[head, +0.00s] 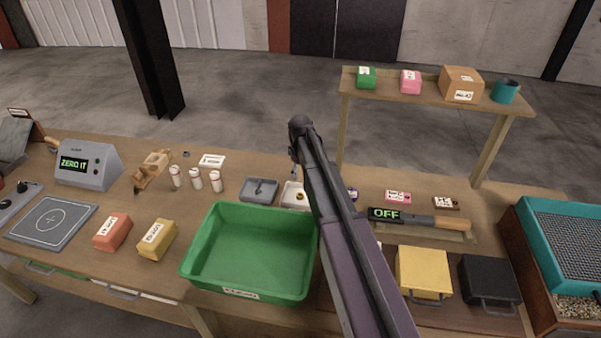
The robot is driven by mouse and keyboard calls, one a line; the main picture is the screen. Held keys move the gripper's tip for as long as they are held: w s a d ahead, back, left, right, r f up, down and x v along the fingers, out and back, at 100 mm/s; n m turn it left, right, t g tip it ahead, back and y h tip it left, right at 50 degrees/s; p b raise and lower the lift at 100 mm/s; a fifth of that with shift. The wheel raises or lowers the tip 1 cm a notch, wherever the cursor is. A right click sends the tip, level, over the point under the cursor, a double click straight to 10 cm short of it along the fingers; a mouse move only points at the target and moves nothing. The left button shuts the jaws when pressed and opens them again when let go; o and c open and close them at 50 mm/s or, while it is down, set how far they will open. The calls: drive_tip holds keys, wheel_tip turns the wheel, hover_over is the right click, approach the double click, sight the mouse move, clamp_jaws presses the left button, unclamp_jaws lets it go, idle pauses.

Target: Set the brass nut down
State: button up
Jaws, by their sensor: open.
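A small brass-coloured thing (299,197), which looks like the brass nut, sits in a small white tray (287,199) behind the green bin. It is too small to make out its shape, and my arm covers the tray's right side. My gripper (294,172) hangs from the end of my arm, just above and behind the white tray. It is mostly hidden by my arm; it is open, apart from the brass thing as far as I can see.
A grey tray (259,190) stands left of the white tray. A large empty green bin (250,248) is in front. White bottles (196,179) stand left. A detector wand reading OFF (420,219) lies right. A raised shelf (430,95) holds boxes behind.

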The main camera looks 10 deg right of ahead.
drive_tip(key=shift+r+p, duration=0.65)
drive_tip(key=shift+r, duration=0.3)
drive_tip(key=shift+s, duration=0.1)
drive_tip(key=s+m, duration=0.7)
drive_tip(key=s, duration=1.7)
drive_tip(key=shift+s+m, duration=0.3)
drive_tip(key=shift+s, duration=0.05)
